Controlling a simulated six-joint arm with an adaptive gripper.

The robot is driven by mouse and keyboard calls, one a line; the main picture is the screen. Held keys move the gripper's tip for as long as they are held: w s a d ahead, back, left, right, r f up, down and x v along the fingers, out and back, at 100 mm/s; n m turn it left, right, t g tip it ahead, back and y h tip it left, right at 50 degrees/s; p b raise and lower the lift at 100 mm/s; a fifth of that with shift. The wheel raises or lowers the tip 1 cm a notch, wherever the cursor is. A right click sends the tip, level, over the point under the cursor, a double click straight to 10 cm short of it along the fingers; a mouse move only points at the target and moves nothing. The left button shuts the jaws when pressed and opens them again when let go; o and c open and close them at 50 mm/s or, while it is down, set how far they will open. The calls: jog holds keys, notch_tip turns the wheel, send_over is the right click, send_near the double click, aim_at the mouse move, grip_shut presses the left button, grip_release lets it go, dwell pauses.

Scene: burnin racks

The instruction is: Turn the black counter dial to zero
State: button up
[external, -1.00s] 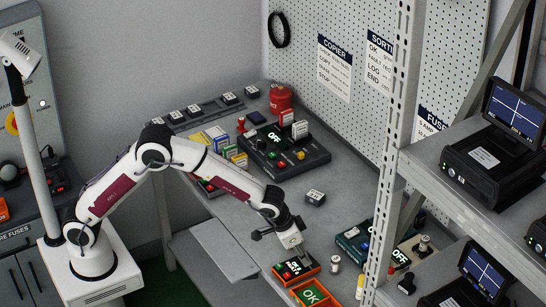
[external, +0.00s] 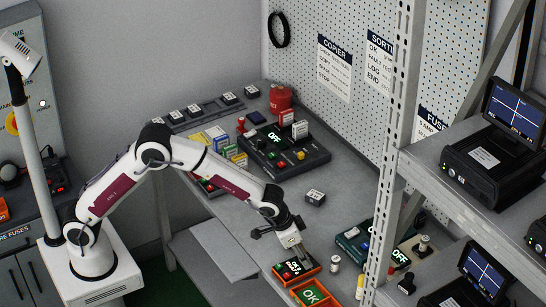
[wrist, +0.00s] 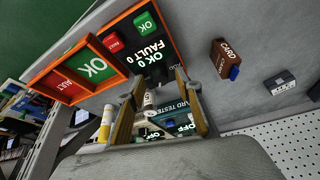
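The orange-framed counter box (external: 297,268) sits near the front of the bench, below my gripper. In the wrist view its black face (wrist: 155,62) reads OK 0 and FAULT 0, beside a green button (wrist: 146,24) and a red button (wrist: 113,43). I cannot make out a black dial on it; the gripper may hide it. My gripper (wrist: 160,112) is open, with its two fingers apart and nothing clearly held between them. In the external view my gripper (external: 294,248) points down just above the box's back edge.
An orange OK/FAULT tray (external: 312,294) adjoins the box. A small white cylinder (external: 334,263) stands to the right, and a teal card tester (external: 352,241) lies beyond it. A brown card holder (wrist: 225,59) and a small grey block (external: 315,198) rest on otherwise clear bench.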

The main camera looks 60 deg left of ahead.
jog(key=v, duration=1.2)
dwell(0.8)
jog(key=s+a+r+n, duration=0.1)
jog(key=s+a+r, duration=0.2)
jog(key=s+a, duration=1.1)
jog(key=s+a+r+n+t+y, duration=0.1)
jog(key=s+a+r, duration=0.3)
jog(key=s+a, duration=1.1)
jog(key=a+n, duration=0.1)
jog(key=a, duration=0.2)
jog(key=shift+s+a+r, duration=0.2)
jog(key=shift+a+r, duration=0.05)
jog(key=shift+a, duration=0.05)
